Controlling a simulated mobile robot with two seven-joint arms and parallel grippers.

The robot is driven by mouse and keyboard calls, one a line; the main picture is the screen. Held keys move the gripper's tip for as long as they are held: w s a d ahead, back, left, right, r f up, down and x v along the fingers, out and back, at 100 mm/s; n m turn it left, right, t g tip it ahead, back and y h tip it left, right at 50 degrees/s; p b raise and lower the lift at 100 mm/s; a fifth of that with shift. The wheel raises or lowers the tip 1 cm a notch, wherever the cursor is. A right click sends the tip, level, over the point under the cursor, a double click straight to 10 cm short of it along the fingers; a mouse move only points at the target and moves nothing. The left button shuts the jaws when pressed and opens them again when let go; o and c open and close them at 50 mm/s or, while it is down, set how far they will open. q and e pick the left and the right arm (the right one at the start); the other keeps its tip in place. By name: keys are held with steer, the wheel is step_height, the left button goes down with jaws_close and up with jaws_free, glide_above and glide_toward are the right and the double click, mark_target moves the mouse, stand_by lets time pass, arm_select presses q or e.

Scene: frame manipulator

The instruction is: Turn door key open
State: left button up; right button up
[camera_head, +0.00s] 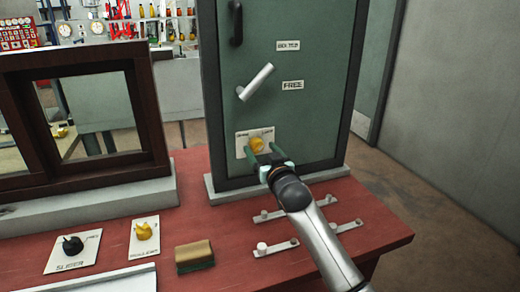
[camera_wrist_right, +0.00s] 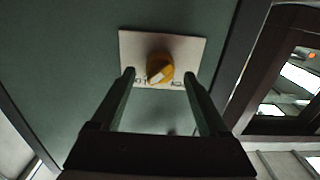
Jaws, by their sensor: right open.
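The door key is a yellow-orange knob (camera_head: 257,144) on a white plate (camera_head: 242,139) low on the green door (camera_head: 300,110). The knob also shows in the right wrist view (camera_wrist_right: 160,67), on its plate (camera_wrist_right: 193,47), with a pale mark on its face. My right gripper (camera_head: 264,151) is open in front of the plate. In the right wrist view its two fingers (camera_wrist_right: 161,80) stand to either side of the knob, with gaps between; I cannot tell whether the tips touch the plate. My left gripper is not in view.
The door has a silver lever handle (camera_head: 256,82) and a dark pull handle (camera_head: 237,22) above the key. A dark-framed window (camera_head: 160,110) stands left. The red table (camera_head: 200,225) holds a black knob plate (camera_head: 62,259), a yellow knob plate (camera_head: 144,250), a brown block (camera_head: 194,257) and rails (camera_head: 275,248).

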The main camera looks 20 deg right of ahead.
steer(key=shift+w, duration=0.7)
jaws_close()
